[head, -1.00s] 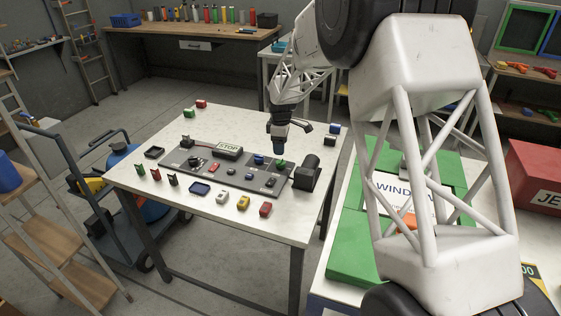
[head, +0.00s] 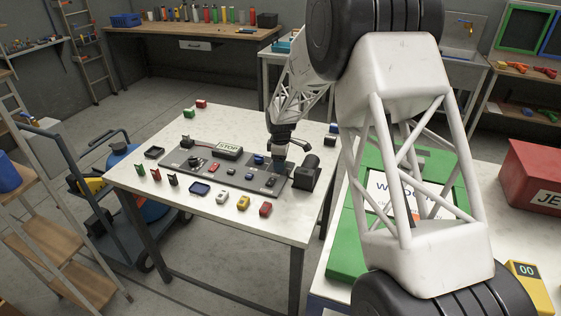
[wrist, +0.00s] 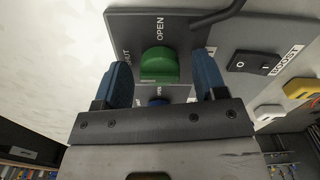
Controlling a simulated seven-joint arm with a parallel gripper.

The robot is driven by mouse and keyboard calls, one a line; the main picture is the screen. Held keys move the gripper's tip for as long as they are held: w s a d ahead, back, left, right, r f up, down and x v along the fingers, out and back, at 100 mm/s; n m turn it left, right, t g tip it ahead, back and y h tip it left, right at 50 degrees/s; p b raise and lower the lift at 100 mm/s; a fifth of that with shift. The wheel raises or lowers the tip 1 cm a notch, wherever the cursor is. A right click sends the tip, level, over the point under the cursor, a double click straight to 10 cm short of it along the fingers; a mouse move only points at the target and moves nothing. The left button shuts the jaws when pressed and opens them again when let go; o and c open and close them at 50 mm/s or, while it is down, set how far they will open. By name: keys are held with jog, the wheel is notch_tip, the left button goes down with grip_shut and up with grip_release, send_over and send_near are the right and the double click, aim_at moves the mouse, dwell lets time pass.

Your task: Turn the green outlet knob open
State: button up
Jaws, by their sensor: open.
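The green outlet knob (wrist: 159,66) sits on the dark grey panel in the wrist view, with the word OPEN above it and a partly hidden word, ending in "UT", to its left. My gripper (wrist: 162,82) is open, with one blue finger on each side of the knob. Both fingers look apart from it. In the head view my gripper (head: 279,157) is low over the right part of the control panel (head: 222,178), and it hides the knob there.
A blue knob (wrist: 158,101) shows between my fingers, and a black BOOST rocker switch (wrist: 256,62) is to the right. A black cylindrical part (head: 308,170) stands close by at the panel's right end. Several small coloured blocks lie along the table's front.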

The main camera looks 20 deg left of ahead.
jog(key=c, duration=0.9)
jog(key=shift+m, duration=0.3)
jog(key=m, duration=0.8)
jog(key=shift+m, duration=0.3)
jog(key=m, duration=0.4)
jog(key=shift+m, duration=2.4)
